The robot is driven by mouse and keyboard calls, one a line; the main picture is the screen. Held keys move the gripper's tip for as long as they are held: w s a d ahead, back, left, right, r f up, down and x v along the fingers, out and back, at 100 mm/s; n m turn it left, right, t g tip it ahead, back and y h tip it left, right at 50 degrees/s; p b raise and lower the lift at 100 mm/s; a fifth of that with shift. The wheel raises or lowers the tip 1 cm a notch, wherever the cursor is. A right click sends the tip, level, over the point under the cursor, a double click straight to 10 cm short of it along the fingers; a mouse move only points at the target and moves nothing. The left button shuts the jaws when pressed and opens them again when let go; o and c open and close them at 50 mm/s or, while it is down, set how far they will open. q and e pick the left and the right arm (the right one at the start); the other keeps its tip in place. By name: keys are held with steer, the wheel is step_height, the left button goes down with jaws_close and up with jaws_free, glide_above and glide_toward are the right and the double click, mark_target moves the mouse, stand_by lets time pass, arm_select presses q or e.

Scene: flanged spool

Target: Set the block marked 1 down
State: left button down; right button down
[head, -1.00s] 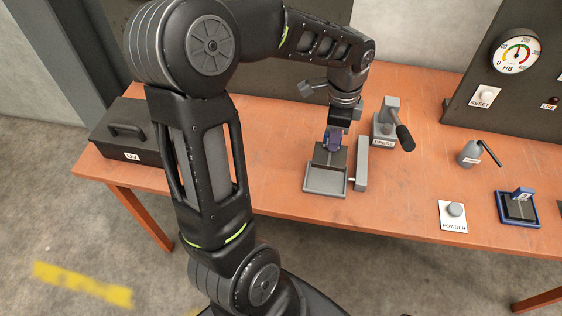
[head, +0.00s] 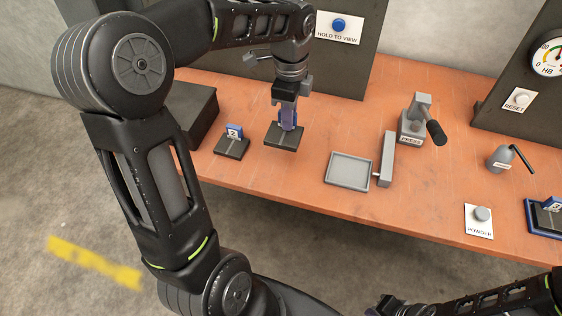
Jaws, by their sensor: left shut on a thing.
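My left gripper (head: 287,112) is shut on the blue upright grip of a dark flat block (head: 283,139) and points down over the orange table. The block is level, left of the grey tray (head: 348,171). Its number is not readable from here, and I cannot tell whether its underside touches the table. A similar block with a blue tag marked 2 (head: 231,147) sits just to its left, apart from it. My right gripper (head: 388,306) shows only partly at the bottom edge, and its jaws are not clear.
The grey tray is empty, with a grey bar at its right side. A press (head: 414,122) stands behind it. A dark case (head: 195,110) is at the left. A block marked 3 (head: 549,216) sits in a blue tray at the right. Bare table lies in front of the held block.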

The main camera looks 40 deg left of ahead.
arm_select(q)
steer(key=shift+f, duration=3.15)
steer(key=shift+f, duration=0.1)
steer(key=shift+f, duration=1.75)
steer(key=shift+f, duration=0.1)
steer(key=c, duration=1.4)
jaws_free()
